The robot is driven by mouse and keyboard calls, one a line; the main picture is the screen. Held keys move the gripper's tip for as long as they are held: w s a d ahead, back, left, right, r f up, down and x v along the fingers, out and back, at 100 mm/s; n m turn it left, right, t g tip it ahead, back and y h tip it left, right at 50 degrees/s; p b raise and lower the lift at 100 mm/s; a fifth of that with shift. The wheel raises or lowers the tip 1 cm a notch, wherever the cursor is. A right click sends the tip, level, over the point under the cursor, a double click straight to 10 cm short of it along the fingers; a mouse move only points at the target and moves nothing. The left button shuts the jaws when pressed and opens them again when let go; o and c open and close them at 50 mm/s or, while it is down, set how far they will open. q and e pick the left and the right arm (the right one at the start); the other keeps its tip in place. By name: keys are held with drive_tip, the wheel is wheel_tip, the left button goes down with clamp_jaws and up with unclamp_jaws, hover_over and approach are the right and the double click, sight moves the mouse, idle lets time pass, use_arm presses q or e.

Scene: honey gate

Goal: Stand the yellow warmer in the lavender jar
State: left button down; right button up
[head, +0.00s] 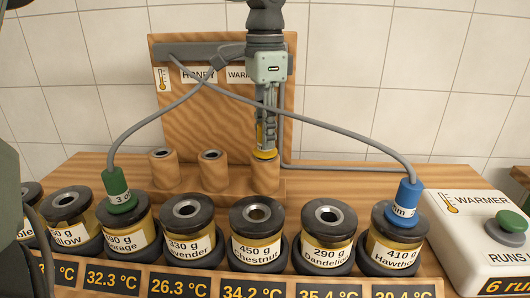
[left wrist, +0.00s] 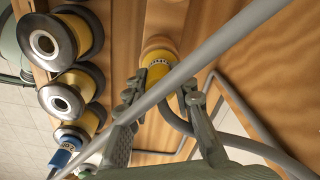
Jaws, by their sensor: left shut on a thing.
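The yellow warmer (head: 265,154) is at the top of the right wooden post on the rack; it also shows in the left wrist view (left wrist: 158,63). My left gripper (head: 266,138) points down over that post and is shut on the warmer. Its fingers (left wrist: 160,92) hide part of it. I cannot tell whether the warmer is fully seated in the post. The lavender jar (head: 190,241), labelled 330 g, stands in the front row, left of the chestnut jar. Its dark lid has an empty round hole. My right gripper is not in view.
Two other wooden posts (head: 212,172) are empty. The chestnut jar (head: 257,240) is open. A white warmer box (head: 476,255) stands right.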

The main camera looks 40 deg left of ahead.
use_arm(q)
drive_tip(key=shift+r, duration=0.55)
wheel_tip(320, 180, up, 8)
drive_tip(key=shift+r, duration=0.1)
idle(0.3)
drive_tip(key=s, duration=1.9)
drive_tip(key=shift+s+a+f, duration=0.35)
drive_tip(key=shift+s+f, duration=0.05)
